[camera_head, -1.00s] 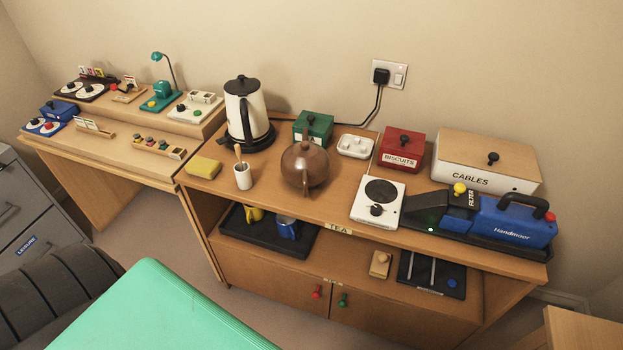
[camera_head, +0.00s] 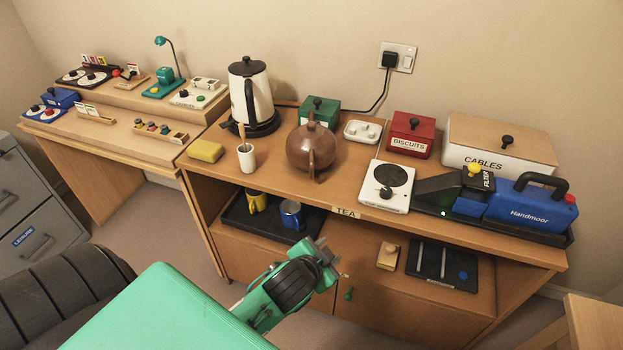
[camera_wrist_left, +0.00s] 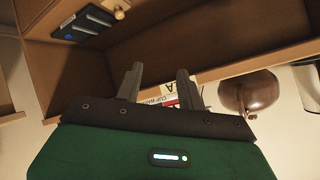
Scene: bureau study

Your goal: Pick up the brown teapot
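The brown teapot (camera_head: 310,150) stands upright on the wooden sideboard top, between a white cup and a white hot plate. Its spout or handle points toward the front edge. Part of it shows at the right of the left wrist view (camera_wrist_left: 252,92), appearing upside down. My left gripper (camera_head: 328,262) is in front of the sideboard, below the top and apart from the teapot. In the left wrist view its two fingers (camera_wrist_left: 158,82) stand apart with nothing between them. My right gripper is in neither view.
A white cup with a spoon (camera_head: 246,158), a kettle (camera_head: 250,95), a green box (camera_head: 320,112) and a hot plate (camera_head: 386,188) surround the teapot. The sideboard's front edge and its TEA label (camera_head: 346,212) lie between gripper and teapot. Mugs (camera_head: 291,214) sit on the lower shelf.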

